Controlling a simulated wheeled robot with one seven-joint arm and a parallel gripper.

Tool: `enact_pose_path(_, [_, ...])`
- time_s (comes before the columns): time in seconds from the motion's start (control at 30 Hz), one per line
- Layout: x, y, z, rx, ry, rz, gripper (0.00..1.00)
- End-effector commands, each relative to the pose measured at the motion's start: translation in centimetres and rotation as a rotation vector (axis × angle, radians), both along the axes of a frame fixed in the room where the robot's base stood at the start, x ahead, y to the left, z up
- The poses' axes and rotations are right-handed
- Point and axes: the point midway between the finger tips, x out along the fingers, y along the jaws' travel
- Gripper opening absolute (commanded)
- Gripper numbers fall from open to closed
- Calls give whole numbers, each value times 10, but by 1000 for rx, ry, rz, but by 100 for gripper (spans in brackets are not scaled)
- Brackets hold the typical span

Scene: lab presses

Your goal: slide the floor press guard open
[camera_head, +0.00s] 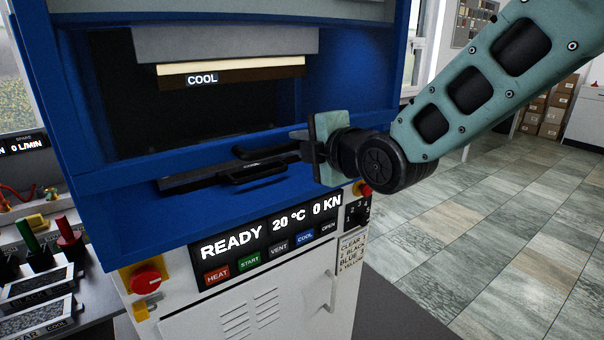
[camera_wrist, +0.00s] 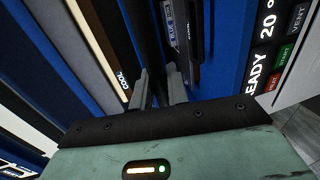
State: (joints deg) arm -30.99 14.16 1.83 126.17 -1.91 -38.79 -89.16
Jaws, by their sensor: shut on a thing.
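The floor press (camera_head: 70,100) is a blue cabinet with a dark front opening. A dark guard strip (camera_head: 180,184) with black bar-like handle parts (camera_head: 262,174) runs along the lower edge of this opening. My gripper (camera_head: 298,143) reaches in from the right at the handle's right end. It is shut on the dark handle, though the exact contact is partly hidden. In the wrist view my two grey fingers (camera_wrist: 160,85) stand close together in front of the dark opening, with black guard parts (camera_wrist: 183,45) beside them.
Inside the opening hangs a grey block over a pale plate (camera_head: 230,69) labelled COOL. Below is a control panel (camera_head: 265,240) reading READY, with a red knob (camera_head: 146,280) at its left. A bench with coloured plugs (camera_head: 40,240) stands left. Tiled floor (camera_head: 490,230) is open at right.

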Motion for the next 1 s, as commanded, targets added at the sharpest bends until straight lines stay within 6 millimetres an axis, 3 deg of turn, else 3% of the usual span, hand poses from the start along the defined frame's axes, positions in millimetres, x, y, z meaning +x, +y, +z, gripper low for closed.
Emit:
enact_pose_path(0.03, [1, 0, 27, 7, -13, -1, 0])
enact_pose_path(0.1, [1, 0, 47, 8, -12, -1, 0])
enact_pose_path(0.4, [1, 0, 108, 5, -6, -2, 0])
enact_pose_path(0.6, [1, -1, 125, 2, -4, -2, 0])
enact_pose_path(1.0, [1, 0, 128, 2, -4, -2, 0])
